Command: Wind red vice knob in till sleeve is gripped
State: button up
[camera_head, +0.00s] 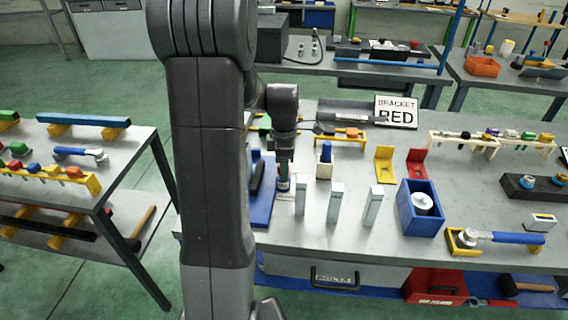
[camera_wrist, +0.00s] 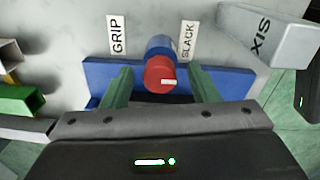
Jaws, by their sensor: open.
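The red vice knob (camera_wrist: 160,75) is in the middle of the wrist view, with a pale mark on its face and a blue cylinder (camera_wrist: 160,44) behind it. My gripper (camera_wrist: 160,84) is open, with one green finger on each side of the knob and a visible gap on both sides. A blue bar (camera_wrist: 96,74) of the vice lies behind the fingers. The blue vice (camera_head: 262,208) also shows in the head view, partly hidden by my arm, with my gripper (camera_head: 283,184) at its right side. I cannot make out the sleeve or the vice jaws clearly.
A GRIP label (camera_wrist: 116,36) stands left of the knob and a SLACK label (camera_wrist: 187,41) right. A grey block (camera_wrist: 262,35) is at upper right. On the bench, several grey posts (camera_head: 335,203) stand right of the vice, then a blue box (camera_head: 405,213).

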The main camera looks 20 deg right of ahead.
jog(key=shift+f, duration=0.1)
jog(key=c, duration=1)
